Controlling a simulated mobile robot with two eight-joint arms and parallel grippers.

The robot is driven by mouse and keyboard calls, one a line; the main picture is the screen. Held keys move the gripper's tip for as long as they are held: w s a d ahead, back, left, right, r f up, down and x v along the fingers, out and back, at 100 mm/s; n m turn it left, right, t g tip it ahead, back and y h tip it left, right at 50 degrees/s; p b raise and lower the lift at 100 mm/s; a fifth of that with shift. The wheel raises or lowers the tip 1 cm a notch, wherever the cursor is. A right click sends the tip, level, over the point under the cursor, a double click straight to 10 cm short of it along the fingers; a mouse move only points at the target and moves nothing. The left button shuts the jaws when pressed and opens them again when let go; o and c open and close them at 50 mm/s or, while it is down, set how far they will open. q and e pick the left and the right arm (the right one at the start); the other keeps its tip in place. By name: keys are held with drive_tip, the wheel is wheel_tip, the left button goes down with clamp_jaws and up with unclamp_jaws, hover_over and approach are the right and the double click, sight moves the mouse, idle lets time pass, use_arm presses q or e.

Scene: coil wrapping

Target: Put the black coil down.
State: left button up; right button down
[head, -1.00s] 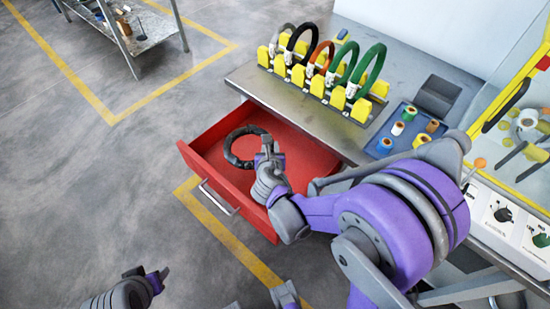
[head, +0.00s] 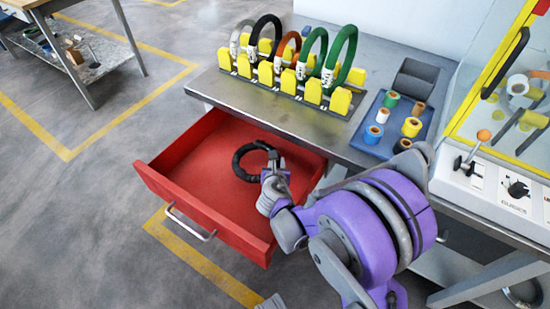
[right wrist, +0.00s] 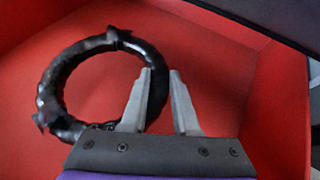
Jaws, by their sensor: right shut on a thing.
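The black coil (head: 238,160) is a wrapped ring inside the open red drawer (head: 190,190), toward its back right. My right gripper (head: 273,166) reaches into the drawer and is shut on the coil's right side. In the right wrist view the coil (right wrist: 48,95) extends to the left of the fingers (right wrist: 160,100), with part of its near edge hidden behind the left finger. The coil lies over the red drawer floor; whether it touches the floor is hard to tell. My left gripper is out of view.
A rack (head: 312,92) with several coloured coils stands on the workbench (head: 225,98) above the drawer. A blue tray (head: 392,144) of tape rolls lies to its right. The drawer's left and front floor is bare. A machine with a yellow frame stands at far right.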

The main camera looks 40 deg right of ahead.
drive_tip(key=shift+x, duration=1.5)
drive_tip(key=b+x, duration=0.1)
drive_tip(key=x, duration=0.3)
drive_tip(key=shift+a+f, duration=0.1)
drive_tip(key=shift+f, duration=0.05)
drive_tip(key=shift+s, duration=0.15)
drive_tip(key=c, duration=0.7)
unclamp_jaws()
drive_tip(key=shift+o, duration=0.2)
drive_tip(key=shift+s+a, duration=0.15)
drive_tip(key=shift+a, duration=0.05)
drive_tip(key=p+v, duration=0.2)
drive_tip(key=v, duration=0.9)
drive_tip(key=shift+s+a+r, duration=0.1)
drive_tip(key=shift+s+r, duration=0.15)
